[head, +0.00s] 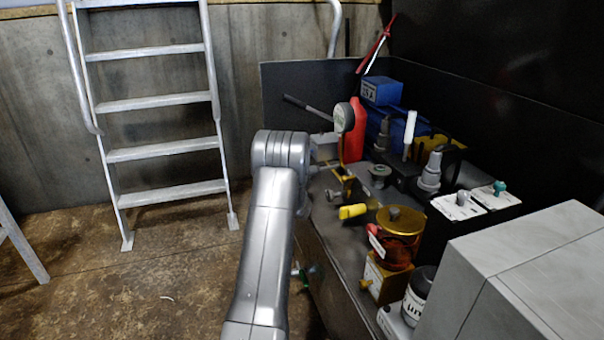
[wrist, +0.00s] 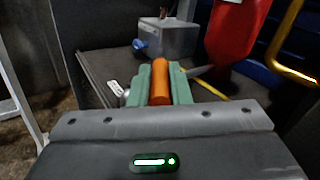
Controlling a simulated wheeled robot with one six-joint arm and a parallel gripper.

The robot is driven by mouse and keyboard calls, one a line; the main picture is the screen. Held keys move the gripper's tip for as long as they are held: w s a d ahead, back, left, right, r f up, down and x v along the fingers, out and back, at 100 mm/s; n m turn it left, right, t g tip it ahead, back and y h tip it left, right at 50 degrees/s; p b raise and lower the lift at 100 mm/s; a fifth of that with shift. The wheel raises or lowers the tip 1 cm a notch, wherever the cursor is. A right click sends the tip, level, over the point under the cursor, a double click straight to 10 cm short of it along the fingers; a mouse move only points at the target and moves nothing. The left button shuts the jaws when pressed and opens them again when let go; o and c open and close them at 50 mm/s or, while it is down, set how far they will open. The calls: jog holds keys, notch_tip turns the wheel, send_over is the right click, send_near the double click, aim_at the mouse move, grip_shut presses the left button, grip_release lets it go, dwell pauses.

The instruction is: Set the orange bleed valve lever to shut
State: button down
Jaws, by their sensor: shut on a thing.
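The orange lever (wrist: 161,85) shows in the middle of the wrist view as a short rounded bar. My gripper (wrist: 160,92) has its green fingers on both sides of the lever, closed on it. The lever points away from the wrist camera, and its pivot and valve body are hidden by the fingers. In the head view my grey arm reaches forward to the left edge of the bench, and the lever and gripper fingers cannot be made out there.
Beyond the gripper are a grey box (wrist: 165,38) and a red body (wrist: 236,35). The bench to the right holds a yellow handle (head: 352,211), an amber cylinder (head: 402,222) and a large grey box (head: 520,270). A ladder (head: 155,105) stands left; the floor there is open.

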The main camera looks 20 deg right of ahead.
jog(key=c, duration=1.3)
grip_release()
jog(key=shift+c, duration=0.2)
jog(key=p+v, duration=0.1)
jog(key=v, duration=1.2)
jog(key=shift+s+a, duration=0.25)
jog(key=shift+s, duration=0.05)
